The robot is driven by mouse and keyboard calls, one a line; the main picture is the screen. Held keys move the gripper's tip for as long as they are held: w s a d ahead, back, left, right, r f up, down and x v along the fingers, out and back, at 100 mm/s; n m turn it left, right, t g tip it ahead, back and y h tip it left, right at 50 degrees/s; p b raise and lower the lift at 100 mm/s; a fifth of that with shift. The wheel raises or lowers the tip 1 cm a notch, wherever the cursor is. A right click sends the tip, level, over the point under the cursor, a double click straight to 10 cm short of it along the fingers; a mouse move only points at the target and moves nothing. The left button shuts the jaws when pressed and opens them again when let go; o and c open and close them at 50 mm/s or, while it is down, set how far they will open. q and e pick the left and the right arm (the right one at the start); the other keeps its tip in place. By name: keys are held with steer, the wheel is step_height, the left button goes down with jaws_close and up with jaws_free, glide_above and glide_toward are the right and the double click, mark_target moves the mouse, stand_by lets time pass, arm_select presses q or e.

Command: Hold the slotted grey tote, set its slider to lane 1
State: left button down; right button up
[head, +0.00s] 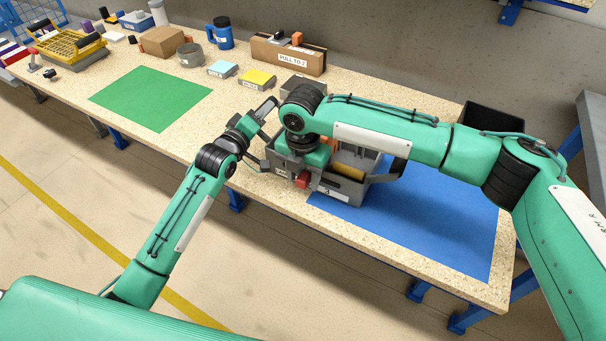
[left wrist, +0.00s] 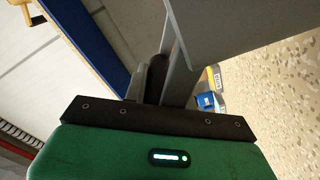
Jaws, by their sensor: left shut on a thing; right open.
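The grey tote (head: 345,190) stands on the table at the left edge of the blue mat. It has a handle at each end, and a yellow roll-like thing shows inside. A red slider knob (head: 303,181) sits at its front wall. My left gripper (head: 259,137) is at the tote's left end, shut on its grey handle. In the left wrist view the tote's grey side (left wrist: 215,35) fills the upper right. My right gripper (head: 302,172) is open, pointing down just above the red knob; its fingertips are mostly hidden. The lane marks are too small to read.
The blue mat (head: 440,215) is clear right of the tote, and the green mat (head: 150,97) is empty. A cardboard box (head: 288,55), yellow block (head: 257,79), light blue block (head: 222,69) and blue mug (head: 222,36) stand behind. A black bin (head: 495,118) is at right.

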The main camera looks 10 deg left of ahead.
steer(key=shift+c, duration=0.3)
jaws_close()
steer(key=shift+w+a, duration=0.2)
steer(key=shift+a, duration=0.45)
steer(key=shift+w+a, duration=0.2)
steer(key=shift+a, duration=0.5)
steer(key=shift+w+a, duration=0.2)
steer(key=shift+a, duration=0.45)
steer(key=shift+r, duration=0.1)
steer(key=shift+o, duration=0.3)
jaws_free()
